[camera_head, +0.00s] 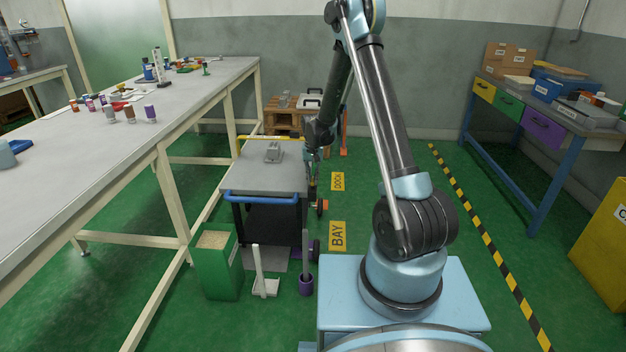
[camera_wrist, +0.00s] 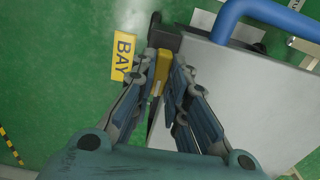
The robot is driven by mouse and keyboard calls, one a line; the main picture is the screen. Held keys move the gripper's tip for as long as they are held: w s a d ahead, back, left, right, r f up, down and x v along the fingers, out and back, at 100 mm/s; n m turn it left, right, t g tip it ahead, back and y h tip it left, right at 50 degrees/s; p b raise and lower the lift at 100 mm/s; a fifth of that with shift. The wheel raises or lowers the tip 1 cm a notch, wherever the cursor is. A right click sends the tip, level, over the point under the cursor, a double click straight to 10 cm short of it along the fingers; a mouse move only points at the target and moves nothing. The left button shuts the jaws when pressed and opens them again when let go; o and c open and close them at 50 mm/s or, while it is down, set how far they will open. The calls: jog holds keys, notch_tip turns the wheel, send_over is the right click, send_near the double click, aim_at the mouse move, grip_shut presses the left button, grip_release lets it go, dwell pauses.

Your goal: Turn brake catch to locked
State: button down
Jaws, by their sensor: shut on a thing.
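The cart (camera_head: 275,180) has a grey top and a blue push bar (camera_head: 262,197), and stands beside the long bench. In the wrist view the blue push bar (camera_wrist: 262,14) and grey top (camera_wrist: 235,85) fill the right side. A yellow piece, apparently the brake catch (camera_wrist: 161,72), sits at the cart's side edge, below a black block (camera_wrist: 165,38). My gripper (camera_wrist: 165,68) is shut on this yellow catch, one finger on each side. In the head view my gripper (camera_head: 314,170) is small at the cart's right side, and the catch's setting cannot be told.
A green bin (camera_head: 216,265), a white stand (camera_head: 264,287) and a purple cup-like base (camera_head: 305,286) stand before the cart. The long bench (camera_head: 120,135) is left. Yellow BAY (camera_head: 337,236) and DOCK (camera_head: 338,182) floor signs lie to the right. Floor toward the striped line is clear.

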aim_at(313, 179)
dwell(0.5)
jog(key=c, duration=1.6)
grip_release()
jog(key=shift+r, duration=0.1)
notch_tip(313, 179, up, 12)
jog(key=shift+f, duration=0.15)
